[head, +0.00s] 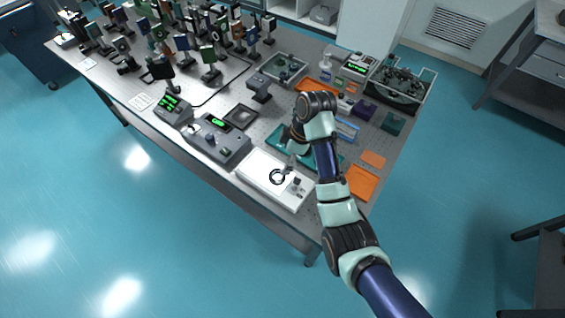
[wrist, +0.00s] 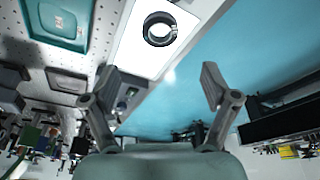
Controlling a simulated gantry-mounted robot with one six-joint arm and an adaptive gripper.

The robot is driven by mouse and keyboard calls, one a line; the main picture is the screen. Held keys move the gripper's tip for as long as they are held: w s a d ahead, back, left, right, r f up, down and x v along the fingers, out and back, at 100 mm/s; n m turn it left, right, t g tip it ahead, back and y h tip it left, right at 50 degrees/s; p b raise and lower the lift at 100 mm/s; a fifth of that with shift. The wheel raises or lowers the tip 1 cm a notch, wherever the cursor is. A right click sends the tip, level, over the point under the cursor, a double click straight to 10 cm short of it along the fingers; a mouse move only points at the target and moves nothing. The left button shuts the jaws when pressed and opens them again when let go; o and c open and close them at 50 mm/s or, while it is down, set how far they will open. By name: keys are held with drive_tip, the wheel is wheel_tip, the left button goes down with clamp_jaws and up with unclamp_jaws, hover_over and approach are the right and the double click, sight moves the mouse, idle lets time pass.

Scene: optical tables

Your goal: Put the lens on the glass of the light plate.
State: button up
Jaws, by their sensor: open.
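The light plate (head: 252,168) is a flat white slab near the front edge of the table; its white surface also shows in the wrist view (wrist: 133,45). A black ring with a bright centre, seemingly the mounted lens (head: 271,181), lies on the plate. It also shows in the wrist view (wrist: 147,29), with a small notch or clamp on its right side. My gripper (head: 289,166) is above the plate, close to the ring in the head view. In the wrist view my gripper (wrist: 160,72) is open, with nothing between its fingers and the ring beyond them.
A teal tray (head: 278,132) lies just behind the plate. A grey box with a green display (head: 228,150) stands to the plate's left. Orange trays (head: 362,183) lie to the right, beyond my arm. Optical mounts crowd the far left. The floor is open past the front edge.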

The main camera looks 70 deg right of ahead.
drive_tip(key=shift+s+r, duration=0.15)
drive_tip(key=shift+r, duration=0.4)
drive_tip(key=w+a+r+t+h, duration=0.2)
drive_tip(key=w+a, duration=0.9)
drive_tip(key=a, duration=0.1)
drive_tip(key=w+a+r+m+t, duration=0.1)
drive_tip(key=w+a+r+t, duration=0.1)
drive_tip(key=a, duration=0.7)
drive_tip(key=w+a+r+t, duration=0.2)
drive_tip(key=a+r, duration=0.1)
drive_tip(key=a, duration=0.6)
drive_tip(key=s+a+r+t, duration=0.1)
drive_tip(key=s+a+r, duration=0.1)
drive_tip(key=a+r, duration=0.2)
drive_tip(key=s+a+r+m+t+y, duration=0.1)
drive_tip(key=a+r+t, duration=0.1)
drive_tip(key=a, duration=0.7)
drive_tip(key=shift+s+r+m+t, duration=0.3)
drive_tip(key=shift+s+r, duration=0.05)
drive_tip(key=shift+r, duration=0.5)
drive_tip(key=shift+a, duration=0.1)
